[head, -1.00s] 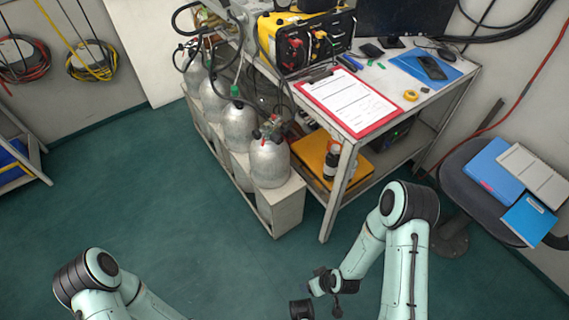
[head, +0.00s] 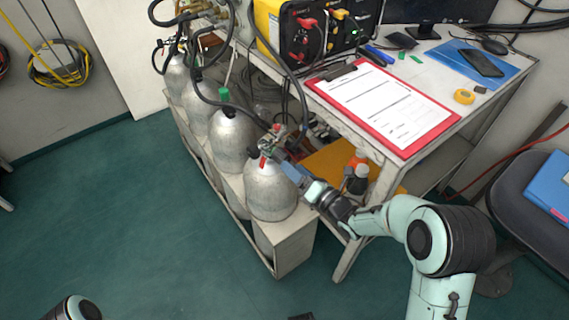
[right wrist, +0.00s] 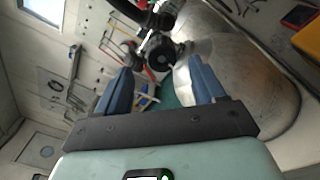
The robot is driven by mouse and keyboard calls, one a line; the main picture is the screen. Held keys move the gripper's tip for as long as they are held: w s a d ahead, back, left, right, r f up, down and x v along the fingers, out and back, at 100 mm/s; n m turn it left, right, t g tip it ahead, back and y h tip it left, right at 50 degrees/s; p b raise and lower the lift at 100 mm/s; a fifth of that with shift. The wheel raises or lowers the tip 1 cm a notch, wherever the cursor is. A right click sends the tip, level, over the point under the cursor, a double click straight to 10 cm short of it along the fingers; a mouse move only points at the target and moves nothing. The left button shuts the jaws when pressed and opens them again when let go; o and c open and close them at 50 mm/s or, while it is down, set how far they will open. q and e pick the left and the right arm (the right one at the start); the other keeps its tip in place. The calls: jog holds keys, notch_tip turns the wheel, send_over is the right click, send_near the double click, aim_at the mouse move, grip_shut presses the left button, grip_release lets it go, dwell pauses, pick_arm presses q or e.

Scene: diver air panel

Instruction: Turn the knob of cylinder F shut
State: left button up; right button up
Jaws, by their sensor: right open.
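The nearest silver cylinder (head: 268,193) stands at the front end of the rack. No letter is legible on it, so I cannot confirm that it is F. Its valve (head: 274,138) has a dark round knob, which shows in the right wrist view (right wrist: 160,54). My right gripper (head: 284,163) comes in from the right, close to this valve. In the right wrist view its blue fingers are open and spread, with the knob just beyond the gap between the tips. Contact is not visible. My left gripper is out of view.
Several more cylinders (head: 231,139) stand behind in the rack (head: 285,248), with black hoses above them. The bench with a red clipboard (head: 408,152) is close on the right. A bottle (head: 357,180) stands on its lower shelf. The green floor at left is clear.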

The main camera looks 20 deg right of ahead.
aim_at(281, 157)
jog(key=b+x, duration=0.1)
jog(key=x, duration=0.4)
jog(key=shift+w, duration=0.1)
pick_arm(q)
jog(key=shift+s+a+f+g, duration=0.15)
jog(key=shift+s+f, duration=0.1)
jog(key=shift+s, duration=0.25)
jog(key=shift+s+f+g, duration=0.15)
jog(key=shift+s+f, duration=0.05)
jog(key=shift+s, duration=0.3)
pick_arm(e)
jog(key=shift+f, duration=0.1)
jog(key=c, duration=1)
jog(key=shift+c, duration=0.3)
